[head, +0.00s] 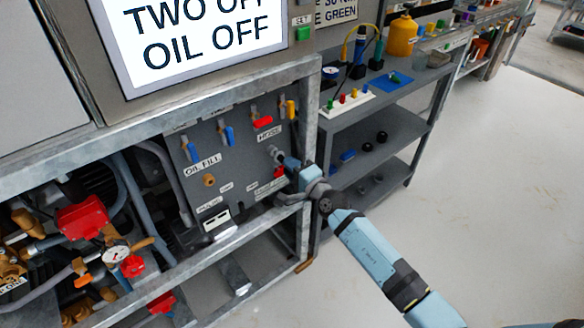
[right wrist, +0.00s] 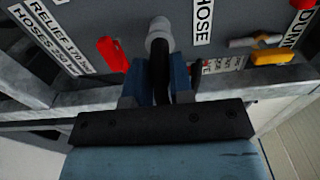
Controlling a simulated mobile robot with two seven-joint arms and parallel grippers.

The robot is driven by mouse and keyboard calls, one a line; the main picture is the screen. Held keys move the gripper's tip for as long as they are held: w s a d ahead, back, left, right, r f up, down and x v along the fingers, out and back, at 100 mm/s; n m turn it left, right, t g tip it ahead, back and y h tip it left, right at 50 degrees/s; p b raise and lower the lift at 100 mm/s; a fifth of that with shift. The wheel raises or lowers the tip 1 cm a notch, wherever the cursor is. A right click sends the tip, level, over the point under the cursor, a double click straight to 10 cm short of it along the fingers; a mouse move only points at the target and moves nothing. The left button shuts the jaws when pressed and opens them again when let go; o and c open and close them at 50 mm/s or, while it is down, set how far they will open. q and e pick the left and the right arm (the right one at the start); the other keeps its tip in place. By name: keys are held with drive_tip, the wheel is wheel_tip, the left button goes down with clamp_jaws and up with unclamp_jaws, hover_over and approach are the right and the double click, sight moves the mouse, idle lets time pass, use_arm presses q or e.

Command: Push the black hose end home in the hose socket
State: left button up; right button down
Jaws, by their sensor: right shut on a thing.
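The hose socket (head: 272,151) is a light grey fitting on the dark grey panel, below the HOSE label. In the right wrist view the socket (right wrist: 159,36) is straight ahead of the fingers. My right gripper (head: 290,165) is at the panel, close to the socket, and is shut on the black hose end (right wrist: 160,72). The hose end shows between the blue fingers and meets the socket's mouth in the picture; how deep it sits I cannot tell. The fingers hide part of the hose. My left gripper is not in view.
Red and yellow valve handles (right wrist: 112,54) (right wrist: 271,57) flank the socket. A galvanised frame rail (head: 262,222) runs below the panel. Pumps and pipes (head: 84,217) are at left. A grey shelf (head: 375,105) with tools stands at right. The floor at right is clear.

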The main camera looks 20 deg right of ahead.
drive_tip(key=shift+x, duration=0.95)
idle(0.3)
drive_tip(key=c, duration=0.9)
unclamp_jaws()
drive_tip(key=p+v, duration=0.1)
drive_tip(key=v, duration=1.2)
drive_tip(key=shift+s+d+r+p, duration=0.1)
drive_tip(key=shift+s+p, duration=0.2)
drive_tip(key=shift+s, duration=0.1)
